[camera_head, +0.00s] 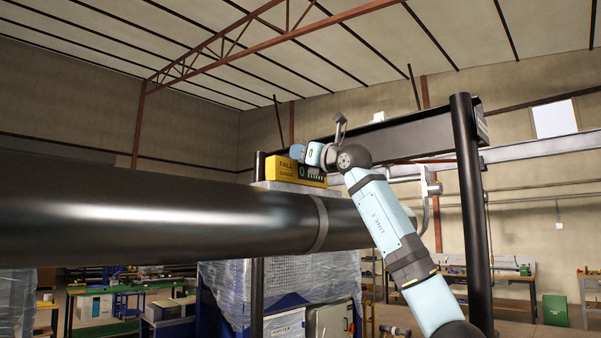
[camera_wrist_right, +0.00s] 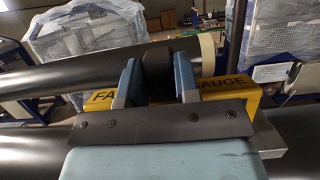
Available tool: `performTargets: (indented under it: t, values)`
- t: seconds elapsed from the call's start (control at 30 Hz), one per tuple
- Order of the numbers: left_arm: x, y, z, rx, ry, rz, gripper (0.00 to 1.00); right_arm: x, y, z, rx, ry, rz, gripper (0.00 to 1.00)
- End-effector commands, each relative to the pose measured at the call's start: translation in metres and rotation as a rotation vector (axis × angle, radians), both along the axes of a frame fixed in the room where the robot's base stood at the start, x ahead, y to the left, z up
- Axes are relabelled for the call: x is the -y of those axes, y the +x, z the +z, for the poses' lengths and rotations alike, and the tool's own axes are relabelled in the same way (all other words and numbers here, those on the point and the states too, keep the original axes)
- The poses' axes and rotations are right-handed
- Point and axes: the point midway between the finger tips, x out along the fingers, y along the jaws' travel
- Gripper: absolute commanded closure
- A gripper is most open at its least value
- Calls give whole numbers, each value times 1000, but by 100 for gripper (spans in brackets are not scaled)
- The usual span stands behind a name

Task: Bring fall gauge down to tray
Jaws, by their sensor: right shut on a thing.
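The yellow fall gauge (camera_head: 285,170) sits at the top of the big black pipe (camera_head: 150,205), close to a grey band around it. The gauge also shows in the right wrist view (camera_wrist_right: 240,88), its lettering partly covered by my gripper. My right gripper (camera_head: 302,152) is at the top of the gauge. In the wrist view its two blue fingers (camera_wrist_right: 156,78) are shut on a dark part of the gauge between them. I cannot tell whether the gauge touches the pipe. My left gripper is not in view. I cannot make out the tray.
A black post (camera_head: 470,210) and a dark overhead beam (camera_head: 420,132) stand right of and behind the gauge. A wrapped pallet (camera_head: 225,285) and a control box (camera_head: 330,322) are below the pipe. Workbenches (camera_head: 510,272) stand farther back.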

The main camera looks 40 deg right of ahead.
Motion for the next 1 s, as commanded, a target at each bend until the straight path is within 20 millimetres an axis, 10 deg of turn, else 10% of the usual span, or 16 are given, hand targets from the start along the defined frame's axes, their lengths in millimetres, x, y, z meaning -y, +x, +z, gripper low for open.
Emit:
performTargets:
  t: [0.47, 1.0]
  values:
    - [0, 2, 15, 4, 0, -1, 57, 0, -2, 17, 2, 0, 0, 100]
    - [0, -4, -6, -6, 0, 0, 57, 5, -52, 23, 3, -1, 0, 100]
